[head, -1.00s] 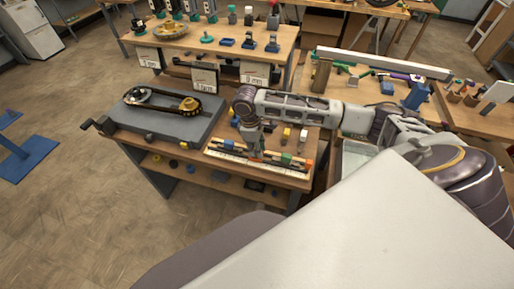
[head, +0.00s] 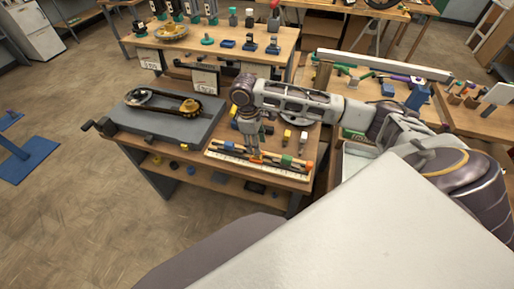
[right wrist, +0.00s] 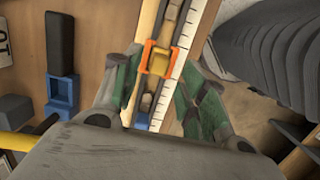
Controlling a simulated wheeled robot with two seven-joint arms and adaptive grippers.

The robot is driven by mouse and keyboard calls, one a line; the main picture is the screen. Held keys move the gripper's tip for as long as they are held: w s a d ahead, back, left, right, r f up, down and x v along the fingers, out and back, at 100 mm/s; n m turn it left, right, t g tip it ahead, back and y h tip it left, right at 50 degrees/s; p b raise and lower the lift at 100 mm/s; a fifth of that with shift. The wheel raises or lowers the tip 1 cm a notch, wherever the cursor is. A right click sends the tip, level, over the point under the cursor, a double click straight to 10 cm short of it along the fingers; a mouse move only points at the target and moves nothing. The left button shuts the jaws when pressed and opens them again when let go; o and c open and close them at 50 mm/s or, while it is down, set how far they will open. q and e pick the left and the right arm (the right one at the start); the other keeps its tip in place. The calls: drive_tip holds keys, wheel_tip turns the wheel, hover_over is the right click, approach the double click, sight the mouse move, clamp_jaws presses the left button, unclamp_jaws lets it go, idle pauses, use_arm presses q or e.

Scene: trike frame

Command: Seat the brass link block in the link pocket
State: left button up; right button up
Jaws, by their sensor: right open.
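My right gripper (right wrist: 160,98) is open above a wooden rail with a white ruler strip in the right wrist view. Its green-padded fingers stand on either side of the rail. A small brass-yellow block (right wrist: 159,64) sits within an orange bracket (right wrist: 147,56) on the rail, just beyond the fingertips; this looks like the brass link block. Nothing is held between the fingers. In the head view my right gripper (head: 252,148) points down over the bench's front rail, close to the orange bracket (head: 256,158). I cannot pick out the link pocket with certainty. My left gripper is not in view.
A grey plate (head: 165,122) with a chain and sprockets lies on the bench's left. Blue and green pieces (head: 286,161) sit along the rail. A blue holder with a black block (right wrist: 62,92) stands left of the rail. A second bench (head: 215,60) is behind.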

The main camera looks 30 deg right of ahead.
wheel_tip(320, 180, up, 8)
drive_tip(key=shift+w+a+f, duration=0.15)
drive_tip(key=shift+w+a, duration=0.25)
drive_tip(key=shift+w, duration=0.05)
drive_tip(key=shift+a+f, duration=0.1)
idle(0.6)
